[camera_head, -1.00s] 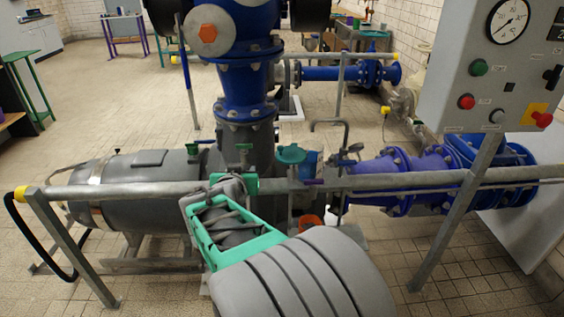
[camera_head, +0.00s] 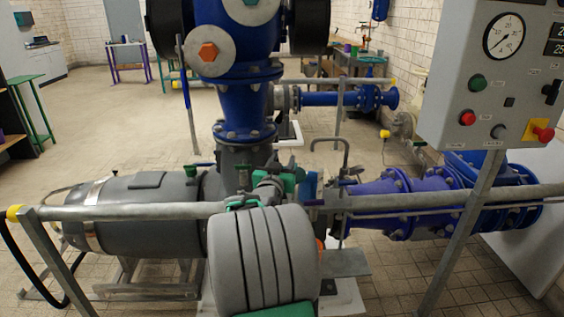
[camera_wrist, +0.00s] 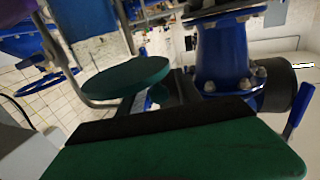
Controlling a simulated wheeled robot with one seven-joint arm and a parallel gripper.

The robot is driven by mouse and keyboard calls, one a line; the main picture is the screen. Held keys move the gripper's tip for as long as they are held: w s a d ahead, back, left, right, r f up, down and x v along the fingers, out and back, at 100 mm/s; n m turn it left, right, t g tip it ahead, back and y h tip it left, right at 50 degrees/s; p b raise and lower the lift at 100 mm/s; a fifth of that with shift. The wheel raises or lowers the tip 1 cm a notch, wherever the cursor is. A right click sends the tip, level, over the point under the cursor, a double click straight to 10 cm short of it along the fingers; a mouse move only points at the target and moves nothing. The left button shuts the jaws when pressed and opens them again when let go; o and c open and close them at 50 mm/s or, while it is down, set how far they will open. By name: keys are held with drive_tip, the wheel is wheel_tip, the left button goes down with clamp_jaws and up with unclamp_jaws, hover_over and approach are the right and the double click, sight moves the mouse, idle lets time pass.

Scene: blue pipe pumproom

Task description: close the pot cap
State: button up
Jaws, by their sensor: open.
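A round dark-green disc (camera_wrist: 125,82), which looks like the pot cap, shows in the wrist view, tilted. It stands just beyond the black-edged green part of my gripper (camera_wrist: 165,122), with a small gap in the picture. I cannot tell whether they touch in depth. My gripper is open, and nothing shows held in it. In the head view my arm's grey link covers most of this area, and I cannot make out the cap for certain. The pot's body under the cap is not clear in either view.
A grey handrail (camera_head: 130,211) crosses in front of the blue pipes (camera_head: 400,198). A bent grey tube (camera_wrist: 72,60) stands left of the disc. A large blue flanged pipe (camera_wrist: 225,55) rises to its right. A grey control panel (camera_head: 488,75) stands at the right. Open floor lies at the left.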

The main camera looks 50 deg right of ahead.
drive_tip(key=shift+c, duration=0.5)
clamp_jaws()
idle(0.8)
